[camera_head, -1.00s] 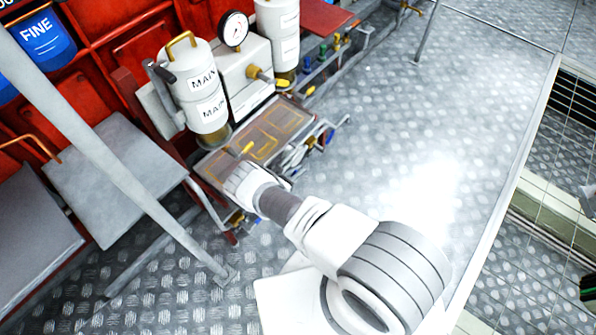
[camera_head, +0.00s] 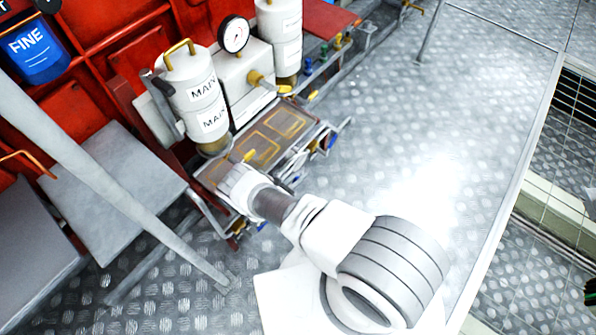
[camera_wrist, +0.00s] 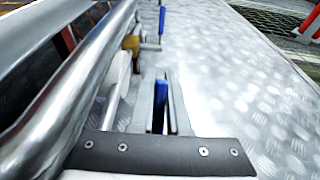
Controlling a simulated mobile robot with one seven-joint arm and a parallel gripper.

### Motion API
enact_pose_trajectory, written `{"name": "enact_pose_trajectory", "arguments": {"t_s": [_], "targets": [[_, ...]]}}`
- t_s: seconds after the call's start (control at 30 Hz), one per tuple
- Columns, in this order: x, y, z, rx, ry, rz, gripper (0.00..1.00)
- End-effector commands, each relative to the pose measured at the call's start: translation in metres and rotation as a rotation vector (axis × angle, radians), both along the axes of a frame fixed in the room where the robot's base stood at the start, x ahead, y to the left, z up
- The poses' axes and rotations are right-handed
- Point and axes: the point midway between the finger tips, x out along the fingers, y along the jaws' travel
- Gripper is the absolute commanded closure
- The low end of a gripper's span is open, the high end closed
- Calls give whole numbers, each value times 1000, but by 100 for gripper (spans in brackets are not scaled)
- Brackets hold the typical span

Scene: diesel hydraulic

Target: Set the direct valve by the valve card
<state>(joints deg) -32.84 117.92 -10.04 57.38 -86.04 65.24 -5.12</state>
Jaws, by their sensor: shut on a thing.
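In the wrist view my gripper (camera_wrist: 161,88) has its two grey fingers closed on either side of a blue lever handle (camera_wrist: 158,115). The handle stands as a narrow blue strip between them, beside a shiny pipe (camera_wrist: 75,85). The valve body under it is hidden. A second blue handle (camera_wrist: 162,20) stands farther on, near a brass valve body (camera_wrist: 130,43). In the head view my arm reaches to the front edge of the manifold frame (camera_head: 290,160), and my fingers are hidden behind the wrist. I cannot pick out a readable valve card.
White canisters marked MAIN (camera_head: 197,95) and a pressure gauge (camera_head: 234,34) stand behind the frame. A grey diagonal post (camera_head: 110,180) and grey plates (camera_head: 115,190) are at the left. Chequered floor (camera_head: 420,130) lies open to the right.

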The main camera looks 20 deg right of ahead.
Motion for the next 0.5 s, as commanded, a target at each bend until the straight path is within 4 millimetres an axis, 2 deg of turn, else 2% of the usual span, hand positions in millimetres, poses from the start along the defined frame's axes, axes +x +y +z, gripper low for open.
{"name": "enact_pose_trajectory", "arguments": {"t_s": [0.13,0.47,0.5], "targets": [[-7,1,0,-11,-7,3,100],[-7,1,1,-12,-9,4,100],[-7,1,1,-12,-9,4,78]]}}
